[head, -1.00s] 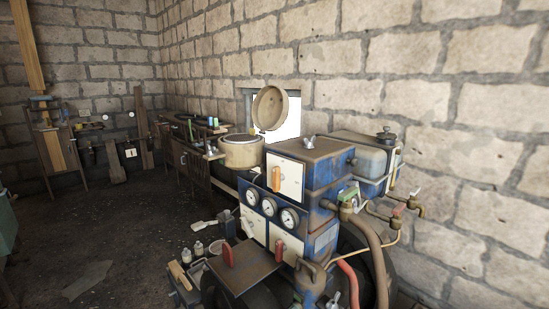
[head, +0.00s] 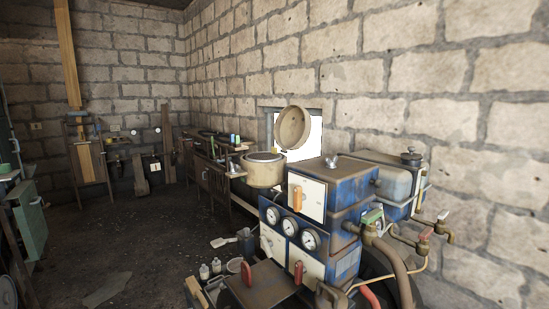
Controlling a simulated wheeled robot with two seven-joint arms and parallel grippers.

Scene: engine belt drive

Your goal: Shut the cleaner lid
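The cleaner is a round cream canister (head: 262,171) on the left side of the blue engine. Its round lid (head: 293,128) stands raised and tilted open above and behind the canister, its hollow inner side facing me. The canister's dark top is exposed. Neither of my grippers shows in the head view.
The blue engine block (head: 325,185) has gauges (head: 290,227), an orange handle (head: 297,198), brass taps and hoses at its right. A workbench (head: 205,175) with tools runs along the wall behind. Open dark floor (head: 140,235) lies to the left, with small bottles (head: 204,271) near the engine's front.

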